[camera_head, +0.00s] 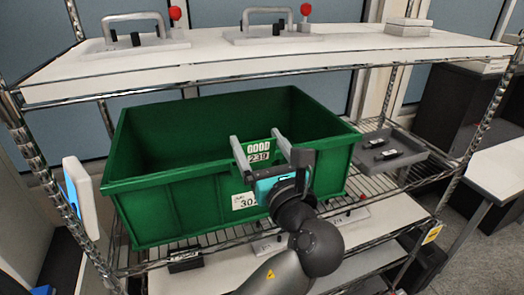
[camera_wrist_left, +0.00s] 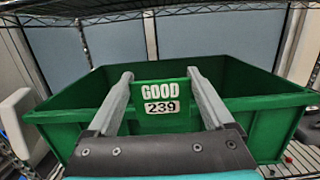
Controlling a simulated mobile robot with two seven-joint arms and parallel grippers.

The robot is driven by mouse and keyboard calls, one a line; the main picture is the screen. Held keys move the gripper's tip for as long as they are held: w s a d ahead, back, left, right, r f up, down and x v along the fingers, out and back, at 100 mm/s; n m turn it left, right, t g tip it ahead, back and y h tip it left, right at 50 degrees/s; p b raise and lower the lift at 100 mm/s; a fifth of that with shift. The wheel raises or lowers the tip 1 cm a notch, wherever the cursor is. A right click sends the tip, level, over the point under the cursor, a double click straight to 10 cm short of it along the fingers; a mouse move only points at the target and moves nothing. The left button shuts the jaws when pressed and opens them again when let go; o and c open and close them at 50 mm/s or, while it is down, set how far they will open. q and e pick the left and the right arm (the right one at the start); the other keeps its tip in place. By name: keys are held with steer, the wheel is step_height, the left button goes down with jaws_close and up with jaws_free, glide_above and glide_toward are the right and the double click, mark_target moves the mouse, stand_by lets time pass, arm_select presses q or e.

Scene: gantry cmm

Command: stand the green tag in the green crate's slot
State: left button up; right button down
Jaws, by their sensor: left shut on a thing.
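The green tag (camera_head: 258,152), marked GOOD 239, is held between the fingers of my left gripper (camera_head: 257,141). The tag (camera_wrist_left: 160,97) also shows in the left wrist view, upright, its lettering facing me, with a finger of my left gripper (camera_wrist_left: 160,76) at each side. The big green crate (camera_head: 180,205) is open-topped and stands on the wire shelf; it also shows in the left wrist view (camera_wrist_left: 275,122). The tag is at the crate's front rim. The slot is hidden, and I cannot tell whether the tag touches it. My right gripper is out of view.
A white label reading 302 (camera_head: 244,201) is on the crate's front wall. A grey tray (camera_head: 410,154) with small dark parts sits right of the crate. A white upper shelf (camera_head: 230,65) bears handled fixtures with red knobs. A rack post rises at the left.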

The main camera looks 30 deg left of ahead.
mark_target(251, 147)
arm_select(q)
steer(key=shift+b+x, duration=0.45)
steer(key=shift+x, duration=0.3)
steer(key=shift+w+a+f+b, duration=0.25)
steer(key=shift+w+a+b, duration=0.25)
steer(key=shift+a+b, duration=0.15)
steer(key=shift+w+a+f+b, duration=0.3)
steer(key=shift+w+a+b, duration=0.2)
steer(key=shift+b, duration=0.25)
steer(key=shift+s+f+b, duration=0.1)
steer(key=shift+f+b, duration=0.2)
steer(key=shift+f, duration=0.8)
steer(key=shift+f+p, duration=0.2)
steer(key=shift+p, duration=0.2)
steer(key=o, duration=1.1)
steer(key=shift+c, duration=0.2)
steer(key=shift+r, duration=0.1)
